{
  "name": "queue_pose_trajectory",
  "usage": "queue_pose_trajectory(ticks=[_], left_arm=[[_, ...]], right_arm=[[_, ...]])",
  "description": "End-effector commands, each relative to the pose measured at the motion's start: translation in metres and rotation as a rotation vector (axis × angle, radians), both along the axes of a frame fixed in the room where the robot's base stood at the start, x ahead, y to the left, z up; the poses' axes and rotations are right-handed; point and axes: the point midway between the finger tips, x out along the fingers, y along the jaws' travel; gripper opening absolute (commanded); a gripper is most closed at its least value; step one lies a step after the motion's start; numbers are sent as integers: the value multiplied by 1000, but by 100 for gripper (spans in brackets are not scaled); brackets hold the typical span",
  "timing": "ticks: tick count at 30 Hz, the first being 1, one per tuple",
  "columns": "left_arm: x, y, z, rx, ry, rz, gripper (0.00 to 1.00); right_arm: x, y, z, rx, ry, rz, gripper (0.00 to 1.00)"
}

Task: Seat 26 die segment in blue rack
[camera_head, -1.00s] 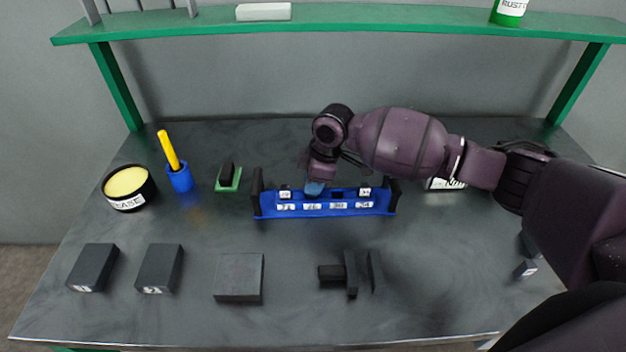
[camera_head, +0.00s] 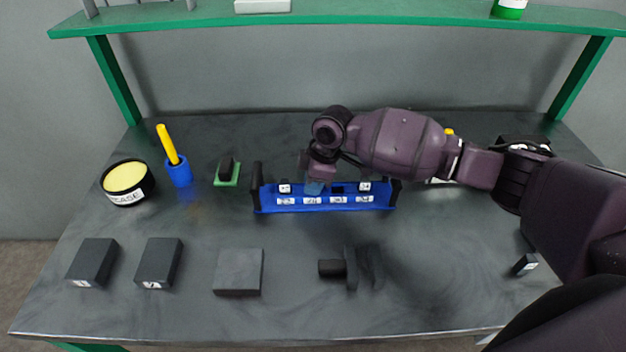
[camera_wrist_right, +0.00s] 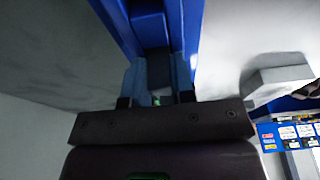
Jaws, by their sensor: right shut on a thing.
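The blue rack (camera_head: 322,207) stands mid-table with a row of white labels on its front. Pieces with white tags sit in its leftmost slot (camera_head: 285,188) and rightmost slot (camera_head: 364,186). A dark opening shows right of the gripper. My right gripper (camera_head: 315,187) points down at the second position from the left, above the label that seems to read 26. In the right wrist view its pale blue fingers (camera_wrist_right: 158,82) are shut on a dark die segment (camera_wrist_right: 159,68), in line with the blue rack (camera_wrist_right: 190,25). How deep the segment sits is hidden. My left gripper is not in view.
Dark blocks (camera_head: 93,262) (camera_head: 158,262) (camera_head: 239,271) and a dark T-shaped piece (camera_head: 350,268) lie in front. A small tagged block (camera_head: 524,264) is at right. A grease tin (camera_head: 126,182), blue cup (camera_head: 180,172) and green-based piece (camera_head: 227,172) stand left. A green shelf (camera_head: 350,12) spans the back.

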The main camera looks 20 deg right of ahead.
Motion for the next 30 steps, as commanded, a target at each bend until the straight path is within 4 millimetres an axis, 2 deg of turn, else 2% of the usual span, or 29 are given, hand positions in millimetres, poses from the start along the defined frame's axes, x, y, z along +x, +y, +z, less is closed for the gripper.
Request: queue_pose_trajectory(ticks=[1,6,7,16,20,30], left_arm=[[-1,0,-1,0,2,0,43],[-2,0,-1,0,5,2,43],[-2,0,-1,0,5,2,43],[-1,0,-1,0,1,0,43],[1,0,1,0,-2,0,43],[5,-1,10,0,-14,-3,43]], right_arm=[[0,0,-2,0,0,0,25],[0,0,-2,0,1,0,51],[-1,0,-2,0,2,0,53],[-2,0,-3,-1,6,0,53],[-2,-2,3,-1,5,0,53],[-4,-15,61,0,-3,-1,53]])
